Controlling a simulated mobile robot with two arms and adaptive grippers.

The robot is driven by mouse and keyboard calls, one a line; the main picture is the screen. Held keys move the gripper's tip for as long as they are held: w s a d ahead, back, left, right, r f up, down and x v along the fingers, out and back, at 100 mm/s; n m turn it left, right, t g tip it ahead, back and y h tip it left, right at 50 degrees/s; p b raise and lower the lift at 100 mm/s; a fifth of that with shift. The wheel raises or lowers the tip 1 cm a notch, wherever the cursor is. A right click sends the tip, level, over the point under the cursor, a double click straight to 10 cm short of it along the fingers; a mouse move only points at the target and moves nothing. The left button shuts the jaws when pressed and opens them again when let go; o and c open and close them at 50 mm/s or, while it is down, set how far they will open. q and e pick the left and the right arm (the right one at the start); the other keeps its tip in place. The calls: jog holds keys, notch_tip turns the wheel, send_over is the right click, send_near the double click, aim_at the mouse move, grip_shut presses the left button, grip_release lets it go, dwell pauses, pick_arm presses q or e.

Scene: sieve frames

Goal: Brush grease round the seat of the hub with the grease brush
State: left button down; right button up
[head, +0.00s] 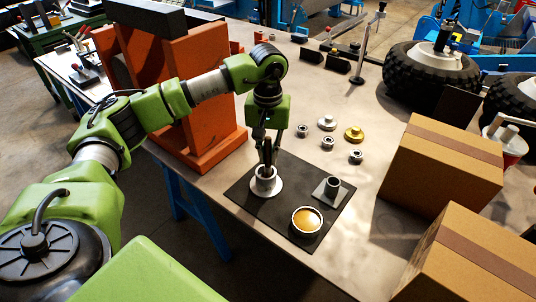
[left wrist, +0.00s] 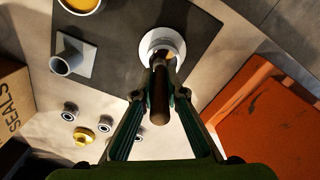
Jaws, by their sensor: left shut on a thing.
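The hub (head: 267,189), a pale metal collar on a round flange, stands on the dark mat (head: 240,191); it also shows in the left wrist view (left wrist: 176,44). My left gripper (head: 267,143) points down above it, shut on the grease brush (head: 267,155). The dark brown brush handle (left wrist: 159,97) lies between the fingers in the left wrist view. The brush's lower end is at the hub's opening; its bristles are hidden, so contact with the seat cannot be told. A round tin of yellow grease (head: 307,220) sits at the mat's front. My right gripper is out of view.
An upright tube on a square plate (head: 332,188) stands on the mat's right. Several small metal rings and a brass flanged part (head: 354,133) lie behind.

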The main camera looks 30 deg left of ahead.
aim_at(266, 138)
pick_arm(q)
jog(key=shift+a, duration=0.4)
jog(key=shift+s+a, duration=0.15)
jog(key=shift+s, duration=0.05)
dwell(0.6)
jog(key=shift+s, duration=0.25)
jog(key=shift+s+d, duration=0.1)
jog(key=shift+d, duration=0.2)
dwell(0.3)
jog(key=shift+w+b, duration=0.35)
jog(key=shift+r, duration=0.1)
dwell(0.4)
jog(key=shift+r+p, duration=2.3)
jog(key=shift+r, duration=1.05)
